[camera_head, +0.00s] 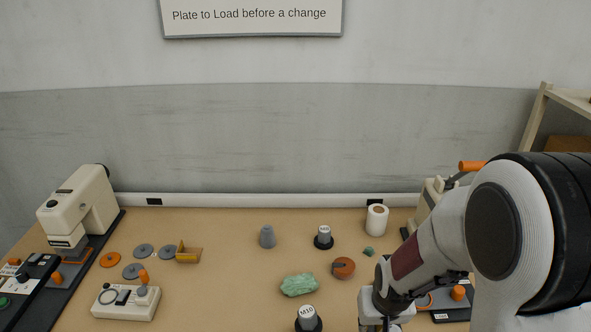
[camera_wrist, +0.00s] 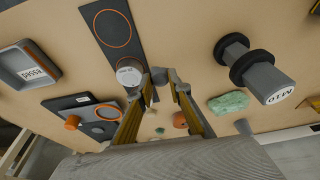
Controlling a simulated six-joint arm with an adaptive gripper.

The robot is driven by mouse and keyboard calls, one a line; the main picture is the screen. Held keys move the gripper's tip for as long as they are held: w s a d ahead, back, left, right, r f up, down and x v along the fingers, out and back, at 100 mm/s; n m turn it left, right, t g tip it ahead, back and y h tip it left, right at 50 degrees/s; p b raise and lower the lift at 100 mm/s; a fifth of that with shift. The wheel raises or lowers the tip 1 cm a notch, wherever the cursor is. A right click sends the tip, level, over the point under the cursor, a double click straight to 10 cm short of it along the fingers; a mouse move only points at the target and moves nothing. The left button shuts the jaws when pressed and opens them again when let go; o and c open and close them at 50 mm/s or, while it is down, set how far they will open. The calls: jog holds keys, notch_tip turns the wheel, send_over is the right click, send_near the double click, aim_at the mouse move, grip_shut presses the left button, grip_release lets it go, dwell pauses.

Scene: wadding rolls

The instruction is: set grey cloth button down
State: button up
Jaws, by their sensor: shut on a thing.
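My gripper (camera_wrist: 170,77) is low over the table in the wrist view, its two yellow-lined fingers close together. It is shut on the grey cloth button, which is mostly hidden by the fingertips, so its outline and tilt cannot be told. In the head view my arm comes in from the right and the fingertips are not visible. A dark plate with an orange ring outline (camera_wrist: 112,28) lies just beyond my gripper in the wrist view.
A white-topped grey post (camera_wrist: 130,72) stands close beside my left finger. A grey tray (camera_wrist: 28,65), a black-collared M10 post (camera_wrist: 255,70) and green cloth (camera_head: 300,285) are around. A white roll (camera_head: 377,220) stands at the back. A cream machine (camera_head: 78,206) stands left.

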jog(key=shift+w+a, duration=0.1)
jog(key=shift+w, duration=0.05)
dwell(0.8)
jog(key=w+a+r+n, duration=0.2)
jog(key=w+a, duration=0.9)
jog(key=w, duration=0.1)
notch_tip(320, 180, up, 3)
jog(key=n+y, duration=0.1)
jog(key=n, duration=0.1)
send_over(260, 285)
jog(key=shift+s+d, duration=0.2)
jog(key=shift+s, duration=0.25)
jog(key=shift+f, duration=0.1)
jog(key=shift+f, duration=3)
jog(key=shift+f, duration=1.85)
jog(key=shift+f, duration=0.15)
